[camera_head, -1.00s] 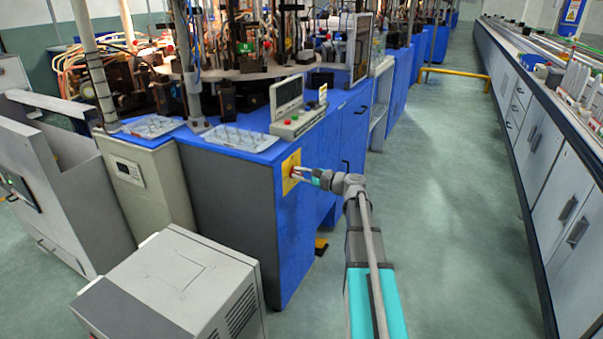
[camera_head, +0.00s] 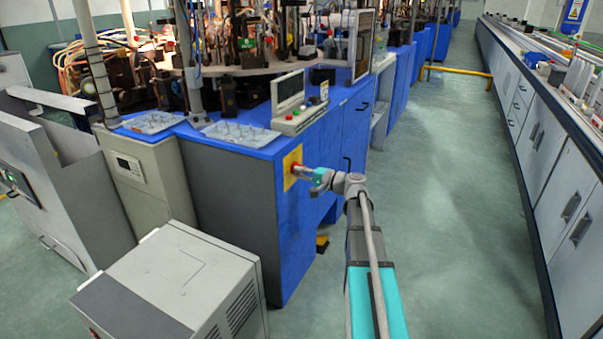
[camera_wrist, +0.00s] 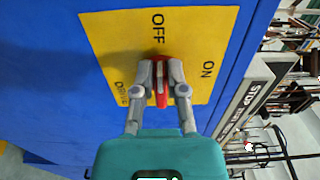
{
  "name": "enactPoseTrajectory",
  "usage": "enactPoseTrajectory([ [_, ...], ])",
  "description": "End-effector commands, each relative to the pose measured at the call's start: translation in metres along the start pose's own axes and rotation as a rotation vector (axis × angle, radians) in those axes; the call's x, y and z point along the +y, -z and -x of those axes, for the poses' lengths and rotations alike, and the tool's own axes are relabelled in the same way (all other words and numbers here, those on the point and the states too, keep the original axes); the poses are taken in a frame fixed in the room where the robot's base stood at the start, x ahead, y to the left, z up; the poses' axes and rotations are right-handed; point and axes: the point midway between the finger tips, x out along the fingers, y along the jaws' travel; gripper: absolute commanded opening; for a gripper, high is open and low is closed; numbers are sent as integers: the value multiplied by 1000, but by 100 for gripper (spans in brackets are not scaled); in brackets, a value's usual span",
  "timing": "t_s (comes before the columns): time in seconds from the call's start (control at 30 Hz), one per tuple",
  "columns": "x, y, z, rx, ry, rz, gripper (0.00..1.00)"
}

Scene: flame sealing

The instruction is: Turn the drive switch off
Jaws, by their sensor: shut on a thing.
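The drive switch is a red handle (camera_wrist: 161,90) on a yellow plate (camera_wrist: 105,40) marked OFF, ON and DRIVE. In the wrist view the handle stands upright in the picture, one end toward the OFF label and turned away from the ON label at the right. My gripper (camera_wrist: 160,90) has one grey finger on each side of the handle, shut on it. In the head view the plate (camera_head: 287,177) is on the blue cabinet's end, and my gripper (camera_head: 301,170) reaches it from the right. The switch is mostly hidden there.
The blue machine cabinet (camera_head: 310,213) bears a small control box with a screen (camera_head: 288,93) and clear trays (camera_head: 240,134). A grey box unit (camera_head: 185,280) stands at the front left. Open floor (camera_head: 440,200) lies to the right, before a long bench (camera_head: 540,150).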

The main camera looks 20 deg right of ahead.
Motion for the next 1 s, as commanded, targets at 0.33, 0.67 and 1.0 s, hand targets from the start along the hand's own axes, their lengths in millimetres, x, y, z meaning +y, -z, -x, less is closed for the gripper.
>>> enactPoseTrajectory([
  [0.33,-2,5,-4,5,7,8,0],
  [0.67,-1,5,-4,5,4,8,51],
  [1.0,0,2,0,3,2,7,51],
])
